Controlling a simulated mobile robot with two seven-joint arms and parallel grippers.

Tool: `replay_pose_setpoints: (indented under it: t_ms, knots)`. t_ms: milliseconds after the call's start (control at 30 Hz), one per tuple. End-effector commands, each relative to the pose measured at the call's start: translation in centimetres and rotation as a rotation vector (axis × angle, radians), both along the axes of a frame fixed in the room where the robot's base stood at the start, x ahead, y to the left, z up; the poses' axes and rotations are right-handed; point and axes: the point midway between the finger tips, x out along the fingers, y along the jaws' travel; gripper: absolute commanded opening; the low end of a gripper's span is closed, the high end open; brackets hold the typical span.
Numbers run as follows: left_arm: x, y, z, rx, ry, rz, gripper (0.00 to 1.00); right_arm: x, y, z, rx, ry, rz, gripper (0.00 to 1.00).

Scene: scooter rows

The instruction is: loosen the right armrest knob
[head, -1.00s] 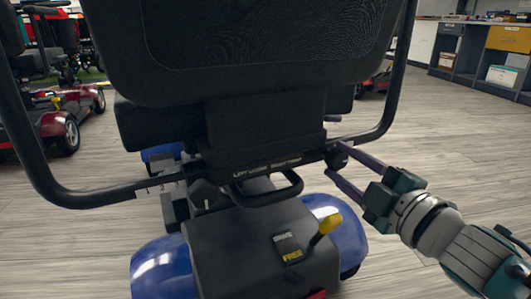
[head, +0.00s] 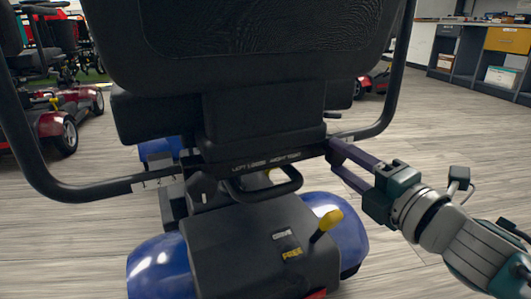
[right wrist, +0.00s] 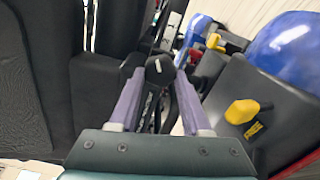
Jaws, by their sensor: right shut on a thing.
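The right armrest knob (right wrist: 159,67) is a dark round knob with a pale mark, seen between the fingers in the right wrist view. It sits at the right end of the crossbar (head: 262,163) behind the scooter seat. My right gripper (head: 334,158) reaches in from the right, and its purple fingers are shut on the knob. In the head view the fingers mostly hide the knob. The right armrest tube (head: 392,100) curves up from beside it. My left gripper is not in view.
The black seat back (head: 245,45) fills the top middle. Below the crossbar are a black handle loop (head: 265,192), blue fenders (head: 160,268) and a yellow lever (head: 326,224). Red scooters (head: 50,120) stand at the left. The floor at the right is clear, with a counter (head: 485,65) beyond.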

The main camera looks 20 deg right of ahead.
Motion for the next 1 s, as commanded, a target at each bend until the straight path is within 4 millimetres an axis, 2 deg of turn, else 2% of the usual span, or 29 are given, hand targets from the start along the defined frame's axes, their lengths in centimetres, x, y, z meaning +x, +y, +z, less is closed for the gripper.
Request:
replay_pose_setpoints:
  t_ms: [400,433,700,1000]
  knots:
    - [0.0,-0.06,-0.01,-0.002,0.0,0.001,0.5,0.0,-0.02,0.03,-0.014,-0.001,0.0,0.0]
    - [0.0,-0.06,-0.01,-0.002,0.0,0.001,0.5,0.0,-0.02,0.03,-0.014,-0.001,0.0,0.5]
    - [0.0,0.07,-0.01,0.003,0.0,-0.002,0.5,0.0,-0.02,0.01,-0.011,-0.001,0.0,0.78]
    - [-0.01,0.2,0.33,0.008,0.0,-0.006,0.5,-0.55,-0.05,0.04,-0.008,0.002,-0.001,0.78]
